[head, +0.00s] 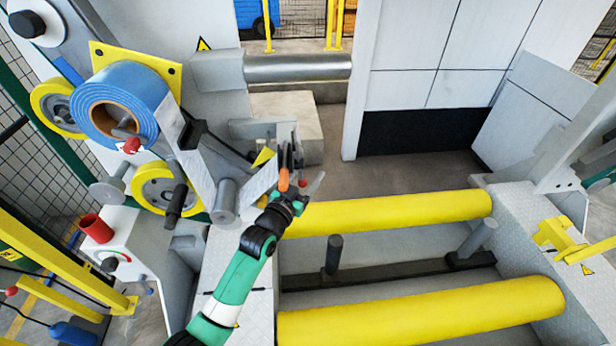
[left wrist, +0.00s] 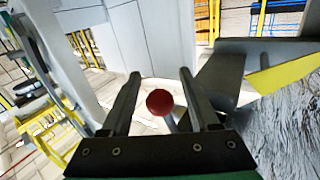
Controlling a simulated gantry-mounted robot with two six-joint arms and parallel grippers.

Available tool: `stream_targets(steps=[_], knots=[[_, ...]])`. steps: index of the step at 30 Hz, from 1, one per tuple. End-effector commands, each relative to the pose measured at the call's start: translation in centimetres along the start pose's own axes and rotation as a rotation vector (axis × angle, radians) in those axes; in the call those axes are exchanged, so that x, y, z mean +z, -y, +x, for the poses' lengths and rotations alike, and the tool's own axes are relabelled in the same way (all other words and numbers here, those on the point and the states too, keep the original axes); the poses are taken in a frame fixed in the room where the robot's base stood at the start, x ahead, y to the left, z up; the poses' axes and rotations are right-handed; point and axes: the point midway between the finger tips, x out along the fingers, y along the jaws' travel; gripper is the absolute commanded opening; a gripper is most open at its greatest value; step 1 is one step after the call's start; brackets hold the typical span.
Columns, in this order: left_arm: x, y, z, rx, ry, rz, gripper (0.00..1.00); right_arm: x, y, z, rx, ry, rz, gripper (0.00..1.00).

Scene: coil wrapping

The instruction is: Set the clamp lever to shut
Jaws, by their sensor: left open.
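The clamp lever appears in the left wrist view as a round red knob (left wrist: 159,103) on a grey stem running down to the lower right. My left gripper (left wrist: 160,78) is open, with one finger on each side of the knob and visible gaps between. In the head view my left gripper (head: 291,152) is beside the coil machine's metal arm, above the near end of the far yellow roller. A small orange-red piece shows at its fingers there; I cannot tell whether it is the knob. The lever's base is hidden. My right gripper is not in view.
A blue coil (head: 122,98) sits on the machine at the left, with yellow wheels around it. A yellow triangular plate (left wrist: 285,77) is right of my left gripper.

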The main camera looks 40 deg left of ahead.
Motion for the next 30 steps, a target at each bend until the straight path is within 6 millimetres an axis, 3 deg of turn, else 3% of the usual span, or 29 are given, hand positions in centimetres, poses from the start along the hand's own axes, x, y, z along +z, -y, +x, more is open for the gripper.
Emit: stream_targets(steps=[5, 15, 30], knots=[[-0.02, 0.0, -0.03, 0.0, 0.0, 0.0, 0.58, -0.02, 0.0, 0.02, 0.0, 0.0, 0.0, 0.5], [-0.01, 0.0, -0.05, 0.0, 0.0, 0.0, 0.0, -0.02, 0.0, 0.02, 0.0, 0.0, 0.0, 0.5], [0.0, 0.0, -0.06, 0.0, 0.0, 0.0, 0.0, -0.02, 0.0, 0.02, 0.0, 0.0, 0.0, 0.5]])
